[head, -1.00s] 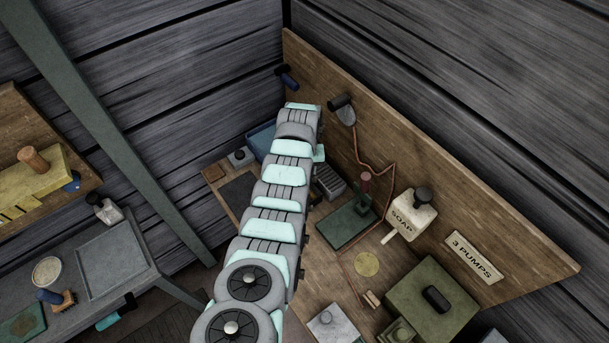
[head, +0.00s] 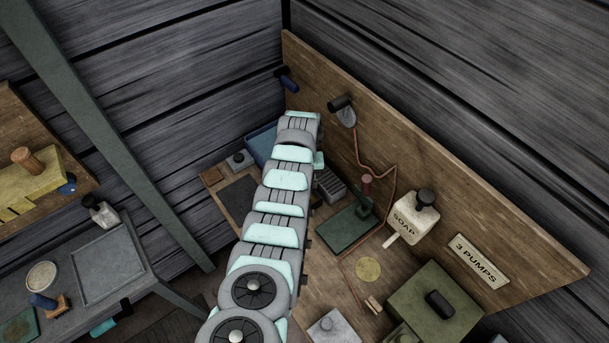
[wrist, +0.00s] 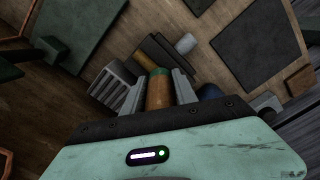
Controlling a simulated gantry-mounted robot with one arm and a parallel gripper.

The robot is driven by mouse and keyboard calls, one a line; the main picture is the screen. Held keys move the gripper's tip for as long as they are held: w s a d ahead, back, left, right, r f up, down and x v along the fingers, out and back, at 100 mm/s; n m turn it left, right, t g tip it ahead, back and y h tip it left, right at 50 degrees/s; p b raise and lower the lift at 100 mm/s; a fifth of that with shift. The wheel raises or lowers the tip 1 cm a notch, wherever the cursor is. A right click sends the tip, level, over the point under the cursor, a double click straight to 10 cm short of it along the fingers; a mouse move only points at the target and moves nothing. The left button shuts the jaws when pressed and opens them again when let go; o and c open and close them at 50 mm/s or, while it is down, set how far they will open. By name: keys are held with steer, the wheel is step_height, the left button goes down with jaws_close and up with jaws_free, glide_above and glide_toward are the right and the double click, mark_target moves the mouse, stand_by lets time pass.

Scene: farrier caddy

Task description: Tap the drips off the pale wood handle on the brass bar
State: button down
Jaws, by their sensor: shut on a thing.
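In the wrist view my gripper (wrist: 158,84) is shut on a wood handle (wrist: 159,96), an orange-brown cylinder with a green end, held between the two grey fingers. Its other end is hidden by the gripper body. I cannot tell whether drips hang on it. A narrow dark and brownish strip (wrist: 154,54) lies just beyond the handle; I cannot tell whether it is the brass bar, or whether the handle touches it. In the head view my arm hides the gripper and the handle.
A grey ribbed block (head: 328,184) stands right of my arm, beside a green plate (head: 345,229) with an upright post. A dark flat plate (head: 240,196) and a blue tray (head: 263,142) lie to the left. A soap bottle (head: 415,216) and green box (head: 437,303) stand farther right.

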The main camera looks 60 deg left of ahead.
steer(key=shift+r+p, duration=0.4)
steer(key=shift+r, duration=0.25)
steer(key=shift+r+p, duration=0.65)
steer(key=shift+r, duration=0.2)
step_height(320, 180, up, 2)
steer(key=shift+r+p, duration=0.15)
steer(key=shift+p, duration=0.65)
steer(key=shift+r+p, duration=0.45)
steer(key=shift+r, duration=0.4)
